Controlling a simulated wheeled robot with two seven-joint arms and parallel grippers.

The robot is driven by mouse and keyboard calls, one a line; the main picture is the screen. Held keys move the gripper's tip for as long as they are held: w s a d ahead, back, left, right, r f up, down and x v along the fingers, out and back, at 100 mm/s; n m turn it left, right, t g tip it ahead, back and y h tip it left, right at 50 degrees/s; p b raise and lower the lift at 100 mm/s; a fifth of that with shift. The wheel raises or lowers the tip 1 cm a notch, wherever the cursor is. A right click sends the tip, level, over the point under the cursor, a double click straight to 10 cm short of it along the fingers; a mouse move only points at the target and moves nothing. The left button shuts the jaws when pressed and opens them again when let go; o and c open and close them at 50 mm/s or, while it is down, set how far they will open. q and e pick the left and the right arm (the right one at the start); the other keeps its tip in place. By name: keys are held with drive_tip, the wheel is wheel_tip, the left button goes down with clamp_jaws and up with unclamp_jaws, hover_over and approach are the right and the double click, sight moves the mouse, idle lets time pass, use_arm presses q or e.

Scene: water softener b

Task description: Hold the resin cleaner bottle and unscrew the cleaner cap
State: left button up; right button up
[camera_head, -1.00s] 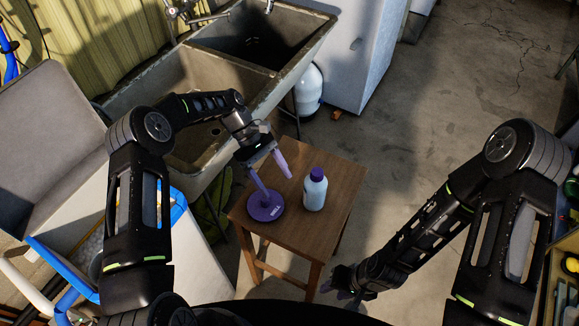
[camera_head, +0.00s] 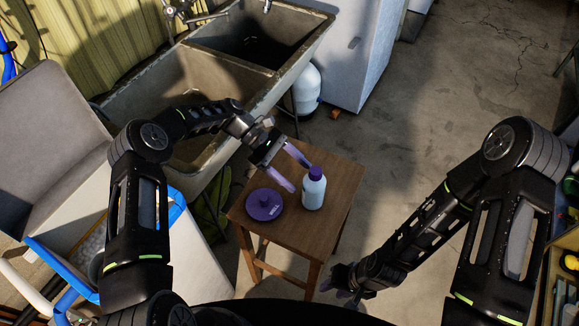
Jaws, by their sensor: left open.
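The resin cleaner bottle (camera_head: 313,193), pale blue and white, stands upright on a small wooden table. Its purple cleaner cap (camera_head: 315,173) is on top. My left gripper (camera_head: 301,178) is open, with its purple fingers pointing toward the bottle from the upper left. The fingertips are close to the cap and upper bottle; I cannot tell whether they touch. My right gripper (camera_head: 346,284) is low, in front of the table and apart from the bottle. Its fingers are small and dark, so its opening is unclear.
A round purple lid (camera_head: 265,205) with a knob lies on the wooden table (camera_head: 312,232), left of the bottle. The stone sink (camera_head: 282,80) is behind. The floor right of the table is clear.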

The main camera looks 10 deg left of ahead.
sight(308, 186)
use_arm(q)
drive_tip(key=x, duration=0.5)
drive_tip(key=shift+s+d+f, duration=0.1)
drive_tip(key=shift+s+d, duration=0.05)
drive_tip(key=c, duration=1.6)
drive_tip(key=shift+f, duration=0.2)
idle(0.5)
